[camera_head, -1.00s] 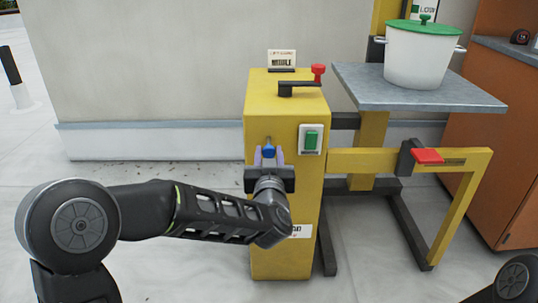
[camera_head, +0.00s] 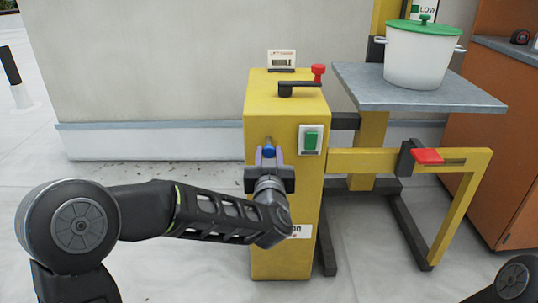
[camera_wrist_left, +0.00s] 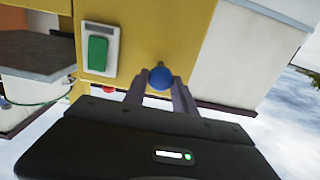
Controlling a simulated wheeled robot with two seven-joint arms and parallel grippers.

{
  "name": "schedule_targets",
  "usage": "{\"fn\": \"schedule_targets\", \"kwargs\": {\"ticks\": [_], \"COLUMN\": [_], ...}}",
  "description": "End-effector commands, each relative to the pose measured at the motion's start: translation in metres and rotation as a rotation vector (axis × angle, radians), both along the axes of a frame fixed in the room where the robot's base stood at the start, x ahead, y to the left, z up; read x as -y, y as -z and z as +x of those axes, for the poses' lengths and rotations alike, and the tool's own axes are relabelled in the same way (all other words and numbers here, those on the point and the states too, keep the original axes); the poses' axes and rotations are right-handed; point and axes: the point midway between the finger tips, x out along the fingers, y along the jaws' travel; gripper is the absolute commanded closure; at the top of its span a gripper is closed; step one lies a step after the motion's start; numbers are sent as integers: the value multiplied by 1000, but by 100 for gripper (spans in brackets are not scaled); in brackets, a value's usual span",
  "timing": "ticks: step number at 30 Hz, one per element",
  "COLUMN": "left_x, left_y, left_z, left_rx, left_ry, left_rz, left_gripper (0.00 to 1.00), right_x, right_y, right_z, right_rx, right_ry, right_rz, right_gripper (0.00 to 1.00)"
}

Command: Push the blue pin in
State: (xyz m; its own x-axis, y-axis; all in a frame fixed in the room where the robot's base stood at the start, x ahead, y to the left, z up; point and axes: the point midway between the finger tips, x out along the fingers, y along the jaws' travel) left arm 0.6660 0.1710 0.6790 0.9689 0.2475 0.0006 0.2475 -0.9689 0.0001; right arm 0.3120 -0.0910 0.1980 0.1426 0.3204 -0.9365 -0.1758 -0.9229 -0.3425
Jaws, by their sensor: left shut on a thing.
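The blue pin (camera_head: 269,152) has a round blue head and sticks out of the front of the yellow cabinet (camera_head: 262,230). It also shows in the left wrist view (camera_wrist_left: 160,78), between the fingertips. My left gripper (camera_head: 269,158) is at the cabinet front with its two pale purple fingers on either side of the blue head, shut on it. In the wrist view the left gripper (camera_wrist_left: 160,92) points at the yellow face. How far the pin stands out is hard to tell. My right gripper is not in view.
A green switch (camera_head: 310,139) on a white plate is right of the pin. A black crank with a red knob (camera_head: 318,70) is on top. A grey table (camera_head: 440,98) bearing a white pot (camera_head: 416,62) and a red handle (camera_head: 428,156) stand right.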

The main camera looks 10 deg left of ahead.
Motion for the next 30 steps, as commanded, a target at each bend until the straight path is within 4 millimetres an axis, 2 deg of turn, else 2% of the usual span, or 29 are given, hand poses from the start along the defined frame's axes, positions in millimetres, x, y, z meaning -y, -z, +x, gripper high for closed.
{"fn": "schedule_targets", "kwargs": {"ticks": [13, 22, 30], "left_x": [-1, -9, -11], "left_y": [0, 0, 0], "left_z": [1, 37, 39], "left_rx": [-1, -1, 1], "left_ry": [-1, -1, -1], "left_rz": [0, 0, 0], "left_gripper": [100, 100, 100], "right_x": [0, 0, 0], "right_y": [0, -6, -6], "right_z": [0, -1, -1], "right_rx": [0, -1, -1], "right_ry": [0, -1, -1], "right_rz": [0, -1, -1], "right_gripper": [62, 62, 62]}}
